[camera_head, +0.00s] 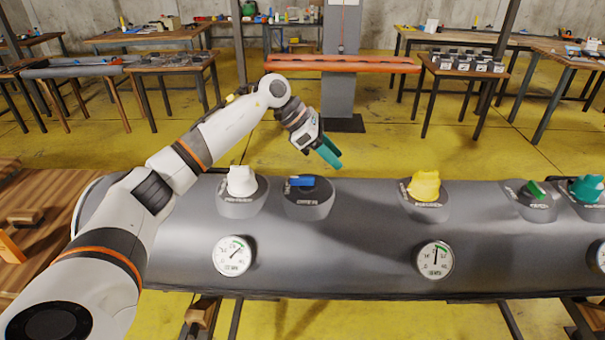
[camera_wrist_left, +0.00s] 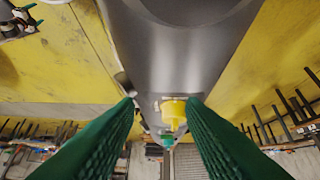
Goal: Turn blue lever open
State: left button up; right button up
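The blue lever (camera_head: 301,182) sits on a dark round base on the grey tube, lying roughly crosswise in the head view. My left gripper (camera_head: 328,152) hangs above and beyond the lever, slightly to its right, with teal fingers apart from it. In the left wrist view, its two green fingers (camera_wrist_left: 162,105) are spread with nothing between them. The lever cannot be made out there. A white and dark part with green tips (camera_wrist_left: 22,18) in that view's corner looks like my right gripper; its opening is unclear. The right arm does not show in the head view.
A white valve (camera_head: 242,181) stands just left of the lever. A yellow valve (camera_head: 424,186) and green valves (camera_head: 537,189) stand to the right. Gauges (camera_head: 233,256) face front on the grey tube (camera_head: 330,250). Workbenches (camera_head: 150,36) stand far behind, across open yellow floor.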

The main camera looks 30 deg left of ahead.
aim_at(304, 178)
pick_arm(q)
jog(key=s+a+r+g+y, duration=0.1)
jog(key=s+a+y, duration=0.1)
jog(key=a, duration=0.4)
jog(key=s+a+r+g+y, duration=0.1)
jog(key=a+r+y, duration=0.1)
jog(key=a, duration=0.3)
jog(key=p+x, duration=0.2)
jog(key=x, duration=0.9)
jog(key=shift+s+p, duration=0.1)
jog(key=shift+p, duration=0.25)
jog(key=shift+d+f, duration=0.15)
jog(key=shift+f, duration=0.35)
grip_shut()
